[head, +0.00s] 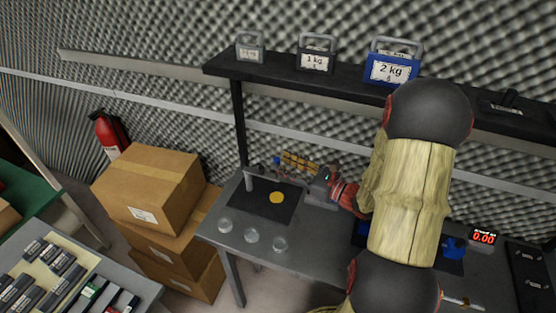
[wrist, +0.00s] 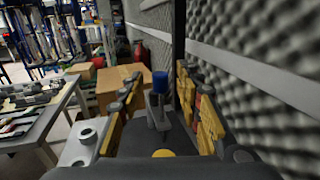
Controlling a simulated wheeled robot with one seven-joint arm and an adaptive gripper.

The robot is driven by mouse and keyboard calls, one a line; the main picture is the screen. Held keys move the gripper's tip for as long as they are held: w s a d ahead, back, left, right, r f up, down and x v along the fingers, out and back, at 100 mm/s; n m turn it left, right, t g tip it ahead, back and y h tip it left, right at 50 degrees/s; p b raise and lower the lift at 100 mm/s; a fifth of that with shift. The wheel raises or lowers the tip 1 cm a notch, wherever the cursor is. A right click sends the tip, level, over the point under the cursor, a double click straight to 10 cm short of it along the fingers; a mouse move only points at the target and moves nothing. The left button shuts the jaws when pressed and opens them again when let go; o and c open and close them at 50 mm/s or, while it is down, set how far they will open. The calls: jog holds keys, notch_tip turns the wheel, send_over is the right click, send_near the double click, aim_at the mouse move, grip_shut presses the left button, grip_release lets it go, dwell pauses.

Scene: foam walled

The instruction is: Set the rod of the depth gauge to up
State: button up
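The depth gauge (head: 250,178) appears as a small grey stand at the back left of the workbench, on a black mat (head: 262,208). A blue cap (head: 277,160) shows beside it. In the wrist view the blue cap (wrist: 160,81) tops a thin upright rod (wrist: 159,101) above a grey body (wrist: 158,120). My gripper (head: 290,162) reaches in from the right with yellow fingers. In the wrist view it is open (wrist: 159,74), fingers apart on either side of the rod and cap, with no clear contact. How high the rod sits in the gauge is hard to tell.
A yellow disc (head: 277,197) lies on the mat. A shelf (head: 284,75) with weights (head: 317,54) hangs above. Cardboard boxes (head: 150,188) stand left of the bench. My arm hides the bench's middle.

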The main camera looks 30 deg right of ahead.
jog(key=v, duration=0.8)
jog(key=shift+s, duration=0.15)
jog(key=shift+d, duration=0.1)
